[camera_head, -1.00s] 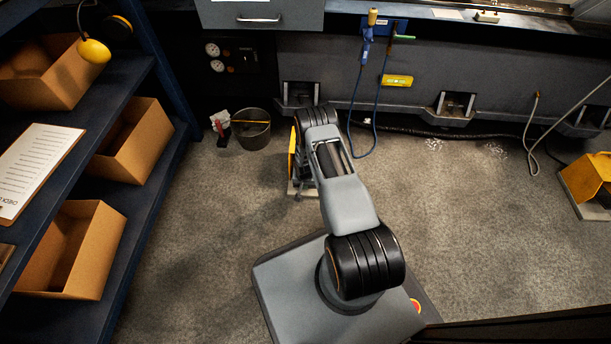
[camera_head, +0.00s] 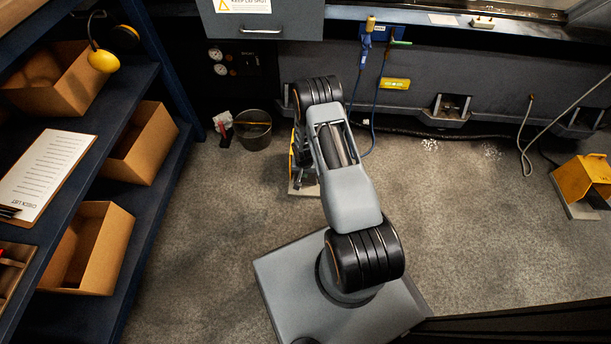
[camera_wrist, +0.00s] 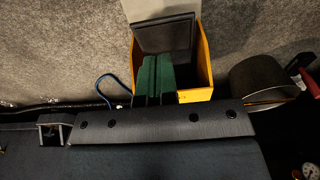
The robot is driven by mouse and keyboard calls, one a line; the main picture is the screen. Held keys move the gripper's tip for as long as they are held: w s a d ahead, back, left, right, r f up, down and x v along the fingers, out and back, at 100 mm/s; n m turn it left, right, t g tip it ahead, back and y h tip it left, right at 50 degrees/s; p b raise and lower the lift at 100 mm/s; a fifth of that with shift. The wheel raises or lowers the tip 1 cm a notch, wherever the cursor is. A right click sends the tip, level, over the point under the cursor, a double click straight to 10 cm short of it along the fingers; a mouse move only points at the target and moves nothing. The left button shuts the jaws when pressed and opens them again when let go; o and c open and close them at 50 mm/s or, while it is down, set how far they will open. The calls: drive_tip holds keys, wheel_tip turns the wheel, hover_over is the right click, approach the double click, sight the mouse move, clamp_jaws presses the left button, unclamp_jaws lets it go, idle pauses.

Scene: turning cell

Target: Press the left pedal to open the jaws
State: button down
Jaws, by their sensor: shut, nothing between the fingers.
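The left pedal is a yellow housing (camera_wrist: 206,75) with a dark pedal plate (camera_wrist: 166,38) inside, seen in the wrist view. My gripper (camera_wrist: 155,57) shows there as two dark green fingers lying side by side, shut and empty. The fingers overlap the pedal opening, in front of the plate. I cannot tell whether their tips touch it. In the head view my arm covers most of the left pedal; a strip of yellow housing (camera_head: 292,160) and its pale base plate (camera_head: 303,188) show. The gripper is hidden there.
A dark bucket (camera_head: 253,130) stands close to the pedal's left and also shows in the wrist view (camera_wrist: 258,80). Another yellow pedal (camera_head: 583,179) is far right. Blue hoses (camera_head: 376,95) hang behind my arm. A shelf with cardboard boxes (camera_head: 92,248) is left. Floor between the pedals is clear.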

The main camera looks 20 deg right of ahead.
drive_tip(key=shift+s+r, duration=0.1)
drive_tip(key=shift+r, duration=0.5)
drive_tip(key=a+r+n+t+p, duration=0.15)
drive_tip(key=r+p, duration=0.75)
drive_tip(key=r, duration=1.3)
drive_tip(key=a+r+n+p, duration=0.15)
drive_tip(key=r+p, duration=0.65)
drive_tip(key=r, duration=1.5)
drive_tip(key=s+a+r+n+p, duration=0.1)
drive_tip(key=s+r+p, duration=0.4)
drive_tip(key=r, duration=0.5)
drive_tip(key=s+a+r+n+p, duration=0.1)
drive_tip(key=s+a+r+p, duration=0.2)
drive_tip(key=s+r+p, duration=0.3)
drive_tip(key=s+a+r+n+t+p, duration=0.1)
drive_tip(key=s+r+p, duration=0.5)
drive_tip(key=r, duration=1)
drive_tip(key=shift+s+a+y, duration=0.3)
drive_tip(key=shift+s+a, duration=0.25)
drive_tip(key=shift+s, duration=0.3)
drive_tip(key=shift+a+r, duration=0.1)
